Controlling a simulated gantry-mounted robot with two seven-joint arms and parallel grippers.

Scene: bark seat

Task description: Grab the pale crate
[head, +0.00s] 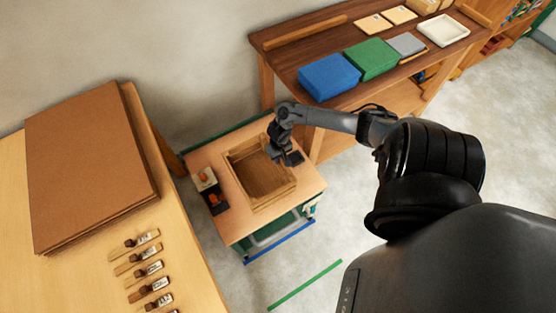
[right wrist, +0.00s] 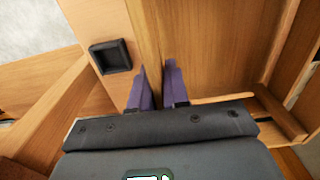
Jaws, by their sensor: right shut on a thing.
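The pale wooden crate (head: 262,177) is an open, shallow box on a small table. My right gripper (head: 279,158) reaches down onto the crate's right-hand wall in the head view. In the right wrist view, its two purple fingers (right wrist: 157,82) sit on either side of the crate's wall (right wrist: 146,25) and are shut on it. The crate's bare wood floor (right wrist: 215,45) shows to the right there. The gripper hides part of the wall. My left gripper is not in view.
The small table (head: 230,225) also holds a black square dish (right wrist: 111,57) close beside the crate wall, and a small block with orange parts (head: 206,180). A bench with blue (head: 328,77) and green (head: 371,58) blocks stands behind. A table with brown boards (head: 85,165) is left.

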